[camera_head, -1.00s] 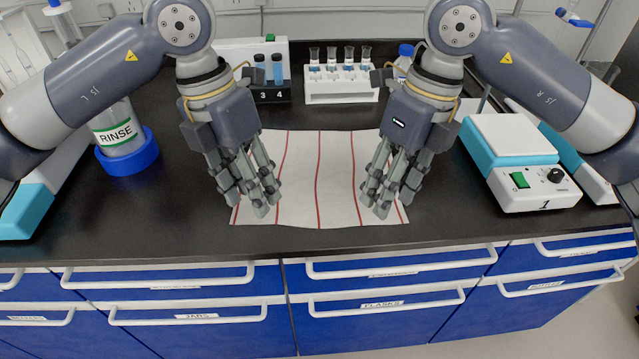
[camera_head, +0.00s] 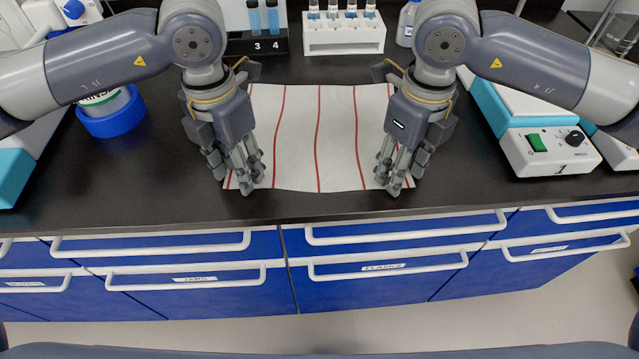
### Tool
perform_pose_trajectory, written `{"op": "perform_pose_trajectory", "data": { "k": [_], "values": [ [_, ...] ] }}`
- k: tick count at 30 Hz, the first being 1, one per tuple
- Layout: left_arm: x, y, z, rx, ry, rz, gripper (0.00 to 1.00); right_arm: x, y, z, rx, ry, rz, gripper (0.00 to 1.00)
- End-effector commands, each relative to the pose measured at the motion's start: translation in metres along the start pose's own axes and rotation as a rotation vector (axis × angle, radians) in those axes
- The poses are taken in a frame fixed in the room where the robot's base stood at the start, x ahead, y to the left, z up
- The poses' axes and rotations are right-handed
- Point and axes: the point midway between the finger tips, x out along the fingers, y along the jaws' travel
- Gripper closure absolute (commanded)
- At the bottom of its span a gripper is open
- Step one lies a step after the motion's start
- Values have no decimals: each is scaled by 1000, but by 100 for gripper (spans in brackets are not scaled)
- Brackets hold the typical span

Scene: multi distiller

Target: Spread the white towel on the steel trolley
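The white towel (camera_head: 318,140) with thin red stripes lies spread flat on the black bench top. My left gripper (camera_head: 244,182) points down over the towel's near left corner. My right gripper (camera_head: 396,182) points down over its near right corner. The towel's middle lies flat between the hands. No steel trolley shows in this view.
A white rack of tubes (camera_head: 343,36) and a holder marked 3 and 4 (camera_head: 257,43) stand behind the towel. A white and teal device (camera_head: 548,142) is at right, a blue-based bottle (camera_head: 112,117) at left. Blue drawers (camera_head: 375,282) with white handles run below the bench edge.

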Motion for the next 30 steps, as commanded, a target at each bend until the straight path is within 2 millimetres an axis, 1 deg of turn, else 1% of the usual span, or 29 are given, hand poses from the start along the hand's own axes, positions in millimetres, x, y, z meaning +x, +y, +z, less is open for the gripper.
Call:
{"op": "perform_pose_trajectory", "data": {
  "k": [14,24,30],
  "values": [
    [5,0,0,0,0,0,62,5,0,0,0,-1,0,62],
    [7,0,0,0,1,-1,100,6,0,0,-1,0,1,100],
    [7,0,0,0,1,-1,100,7,0,0,-1,0,1,100]
  ]
}}
